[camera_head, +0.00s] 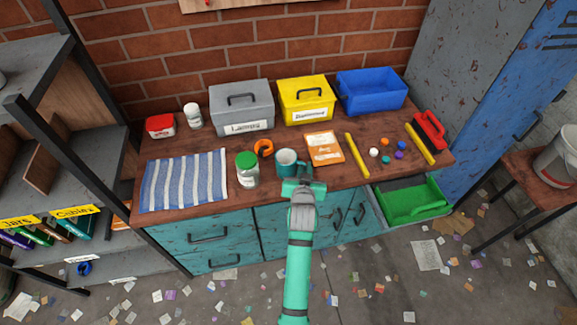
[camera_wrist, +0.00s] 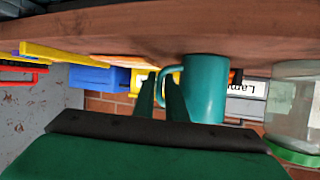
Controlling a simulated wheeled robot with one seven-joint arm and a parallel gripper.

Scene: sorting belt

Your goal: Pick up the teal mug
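The teal mug (camera_head: 287,163) stands upright near the front edge of the wooden bench, showing a pale inside. In the wrist view, which is upside down, the mug (camera_wrist: 206,90) is right of centre with its handle toward my fingers. My gripper (camera_head: 302,186) is at the mug's front right in the head view. In the wrist view my two gripper fingers (camera_wrist: 160,92) are close together, one on each side of the handle's outer bar, and look shut on it. The exact contact is partly hidden by the nearer finger.
A green-lidded jar (camera_head: 247,169) and an orange ring (camera_head: 263,148) are left of the mug. An orange packet (camera_head: 324,149) and a yellow bar (camera_head: 357,155) are on its right. Grey (camera_head: 242,112) and yellow (camera_head: 306,105) boxes stand behind.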

